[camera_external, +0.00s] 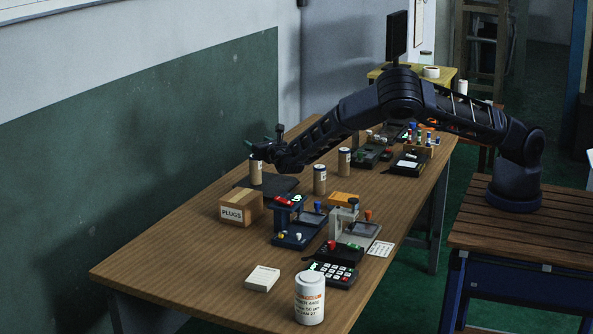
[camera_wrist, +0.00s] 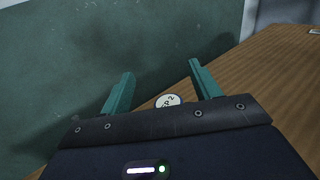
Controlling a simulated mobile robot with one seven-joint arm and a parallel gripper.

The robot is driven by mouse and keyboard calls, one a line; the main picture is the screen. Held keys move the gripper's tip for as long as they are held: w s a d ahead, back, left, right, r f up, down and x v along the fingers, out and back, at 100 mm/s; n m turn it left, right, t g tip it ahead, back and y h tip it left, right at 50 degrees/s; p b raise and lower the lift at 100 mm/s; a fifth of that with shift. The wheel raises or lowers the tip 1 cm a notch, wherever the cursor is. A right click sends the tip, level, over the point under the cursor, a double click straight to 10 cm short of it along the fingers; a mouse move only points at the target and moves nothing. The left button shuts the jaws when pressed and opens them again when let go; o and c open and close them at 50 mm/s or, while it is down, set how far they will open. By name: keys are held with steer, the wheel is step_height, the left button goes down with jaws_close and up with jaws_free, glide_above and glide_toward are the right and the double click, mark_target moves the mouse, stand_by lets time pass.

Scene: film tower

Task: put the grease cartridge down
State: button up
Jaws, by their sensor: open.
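A tan grease cartridge (camera_external: 256,173) stands upright at the far left end of the row of tan cylinders, at the edge of a dark flat mat (camera_external: 281,184). My gripper (camera_external: 264,142) is right at its top. In the wrist view, the two green fingers of my gripper (camera_wrist: 160,71) are spread apart. The round white cartridge top (camera_wrist: 168,101), marked "EP 2", shows low between them, partly hidden by the gripper body. I cannot tell whether either finger touches it.
Two similar cylinders stand to the right, one nearer (camera_external: 320,180) and one farther (camera_external: 344,161). A PLUGS carton (camera_external: 240,207) sits just in front of the mat. Devices crowd the table's middle. The left front of the wooden table (camera_external: 165,262) is clear.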

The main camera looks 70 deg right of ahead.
steer(key=s+d+r+m+g+h, duration=0.1)
steer(key=s+d+r+m+g, duration=0.3)
steer(key=d, duration=0.3)
steer(key=s+d+r+m+g+h, duration=0.1)
steer(key=s+d+r+m+g, duration=0.2)
steer(key=s+d+r+m, duration=0.35)
steer(key=s+d+r+m+g+y, duration=0.4)
steer(key=s+d+m, duration=0.4)
steer(key=s, duration=0.6)
steer(key=s+r+m+g+y, duration=0.1)
steer(key=s+r+m+y, duration=0.3)
steer(key=s, duration=0.6)
steer(key=s+r+m, duration=0.3)
steer(key=s+r, duration=0.3)
steer(key=s, duration=0.4)
steer(key=s+a+r+m+y, duration=0.1)
steer(key=s+a, duration=0.3)
steer(key=s, duration=0.6)
steer(key=s+a+r+m+t+y, duration=0.1)
steer(key=s+a, duration=0.4)
steer(key=s, duration=0.5)
steer(key=shift+r+m+t+y, duration=0.3)
steer(key=shift+r+m+y, duration=0.1)
steer(key=shift+m+y, duration=0.55)
steer(key=shift+o, duration=0.6)
steer(key=shift+w, duration=0.1)
